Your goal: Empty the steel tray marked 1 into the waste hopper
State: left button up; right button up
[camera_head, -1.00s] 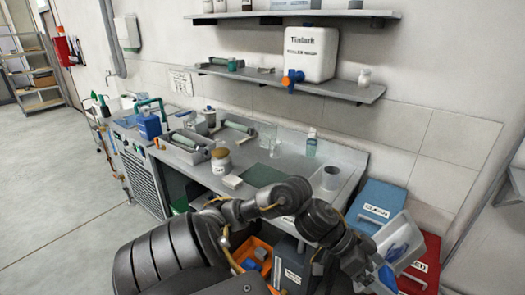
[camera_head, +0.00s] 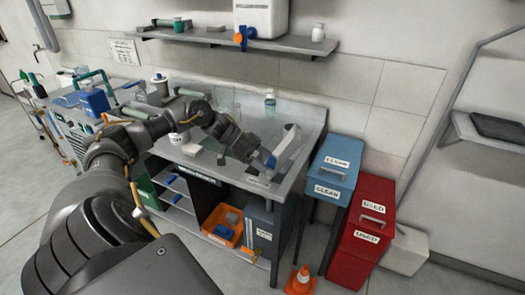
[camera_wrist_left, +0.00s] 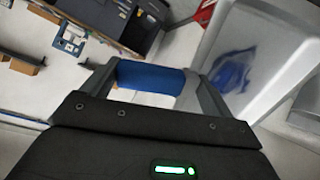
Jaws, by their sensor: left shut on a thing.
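My left gripper (camera_head: 264,158) is above the front right of the steel worktop. In the left wrist view, its fingers (camera_wrist_left: 152,92) are shut on a blue grip. Beside the grip is a pale grey tray (camera_wrist_left: 286,58) with a blue patch on its inside. In the head view the tray (camera_head: 286,146) looks steeply tilted, with a narrow pale side showing. No number 1 can be read on it. I cannot tell if the blue patch is liquid or a stain. No container is readable as a waste hopper. My right gripper is out of view.
A blue CLEAN bin (camera_head: 335,165) and a red USED bin (camera_head: 371,216) stand right of the worktop (camera_head: 300,118). An orange crate (camera_head: 222,228) and a dark labelled box (camera_head: 262,238) sit below it. An orange cone (camera_head: 299,281) stands on the floor.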

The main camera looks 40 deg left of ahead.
pick_arm(q)
jog(key=shift+s+a+r+m+g, duration=0.2)
jog(key=shift+a+r+m+g, duration=0.1)
jog(key=shift+a+r, duration=0.2)
jog(key=shift+s+d+r+m+g+h, duration=0.1)
jog(key=shift+s+r+m+g+h, duration=0.2)
jog(key=shift+m+g+h, duration=0.1)
jog(key=shift+w+d+y+p, duration=0.1)
jog(key=shift+d+y+p, duration=0.2)
jog(key=shift+d+p, duration=0.1)
jog(key=w+d+f+g+y, duration=0.2)
jog(key=d+f+y, duration=0.2)
jog(key=d+y, duration=0.1)
jog(key=shift+d+f+p, duration=0.15)
jog(key=shift+f+p, duration=0.15)
jog(key=shift+p, duration=0.1)
jog(key=d+f+y+p, duration=0.1)
jog(key=p, duration=0.3)
jog(key=shift+g+y, duration=0.3)
jog(key=shift+w+d+f+g+y+p, duration=0.15)
jog(key=shift+d+f+g+y+p, duration=0.15)
jog(key=shift+f+y+p, duration=0.65)
jog(key=shift+w+d+f+g+y+p, duration=0.2)
jog(key=shift+f+y+p, duration=0.25)
jog(key=shift+f+p, duration=0.9)
jog(key=shift+w+d+f+g+y+p, duration=0.1)
jog(key=shift+d+f+g+y+p, duration=0.2)
jog(key=shift+f+y+p, duration=0.6)
jog(key=shift+f, duration=0.3)
